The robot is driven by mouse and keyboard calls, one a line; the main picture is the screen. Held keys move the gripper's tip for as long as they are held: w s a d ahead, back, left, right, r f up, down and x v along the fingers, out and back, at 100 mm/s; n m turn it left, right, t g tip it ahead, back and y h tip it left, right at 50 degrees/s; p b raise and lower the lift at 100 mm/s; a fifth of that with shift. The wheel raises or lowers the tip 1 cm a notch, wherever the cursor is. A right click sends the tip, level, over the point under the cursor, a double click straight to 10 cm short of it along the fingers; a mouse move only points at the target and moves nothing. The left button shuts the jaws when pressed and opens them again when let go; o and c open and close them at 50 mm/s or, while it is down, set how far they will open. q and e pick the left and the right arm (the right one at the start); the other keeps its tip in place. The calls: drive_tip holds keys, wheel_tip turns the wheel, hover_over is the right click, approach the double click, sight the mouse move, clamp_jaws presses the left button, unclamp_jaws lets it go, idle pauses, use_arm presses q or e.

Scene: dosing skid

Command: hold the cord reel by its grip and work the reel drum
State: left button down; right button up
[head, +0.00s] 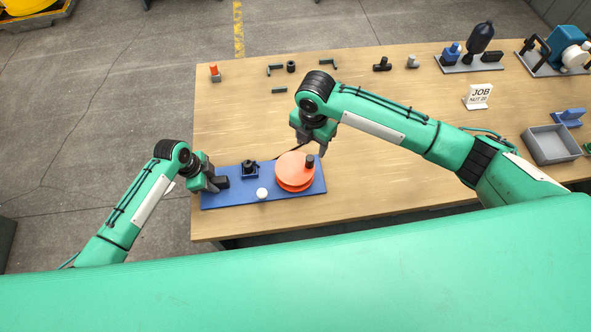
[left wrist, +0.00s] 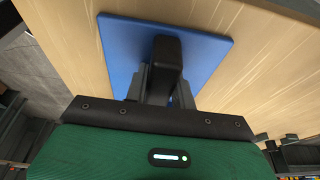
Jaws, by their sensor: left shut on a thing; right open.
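The cord reel has a blue base plate (head: 235,196) lying on the table near its front left corner. Its orange drum (head: 293,174) sits on the right part of the plate, with a dark knob (head: 310,161) standing up near the drum's right edge. My left gripper (head: 218,183) is shut on the black grip at the plate's left end; the grip (left wrist: 166,62) shows between the fingers in the left wrist view, above the blue plate (left wrist: 205,50). My right gripper (head: 312,143) is open and empty, just behind the drum and knob. Whether it touches them I cannot tell.
A black fitting (head: 249,168) and a white round piece (head: 262,194) are on the plate. Small dark parts (head: 290,67) lie farther back. A JOB sign (head: 480,95) and a grey tray (head: 550,145) stand at the right. The table's middle (head: 400,170) is clear.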

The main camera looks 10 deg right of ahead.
sight(310, 159)
drive_tip(key=shift+f, duration=4)
drive_tip(key=shift+c, duration=0.2)
drive_tip(key=c, duration=0.7)
